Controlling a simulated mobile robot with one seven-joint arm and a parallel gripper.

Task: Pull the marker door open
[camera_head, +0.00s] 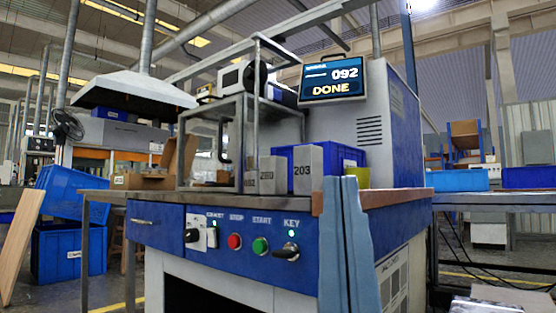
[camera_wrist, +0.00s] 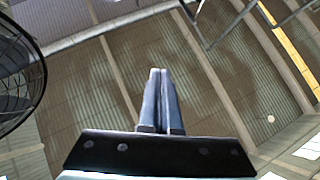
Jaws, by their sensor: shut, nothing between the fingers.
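The marker (camera_head: 388,120) is a blue and grey machine on a workbench, and its screen (camera_head: 333,77) reads "092" and "DONE". A metal-framed see-through enclosure stands at its left. What looks like the marker door (camera_head: 211,110) is the framed front panel, with a dark upright handle (camera_head: 223,139). It looks shut, though I cannot be sure. My gripper (camera_head: 349,180) points upward in front of the bench's right side, right of the handle and apart from it. In the wrist view my gripper (camera_wrist: 160,73) has its fingers together and empty, against the ceiling.
Grey blocks, one marked 203 (camera_head: 308,170), stand on the bench beside a blue bin (camera_head: 345,155). The bench front (camera_head: 160,225) carries a red button (camera_head: 235,241), a green button (camera_head: 260,246) and a key switch (camera_head: 287,250). Blue crates (camera_head: 70,252) stand at the left.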

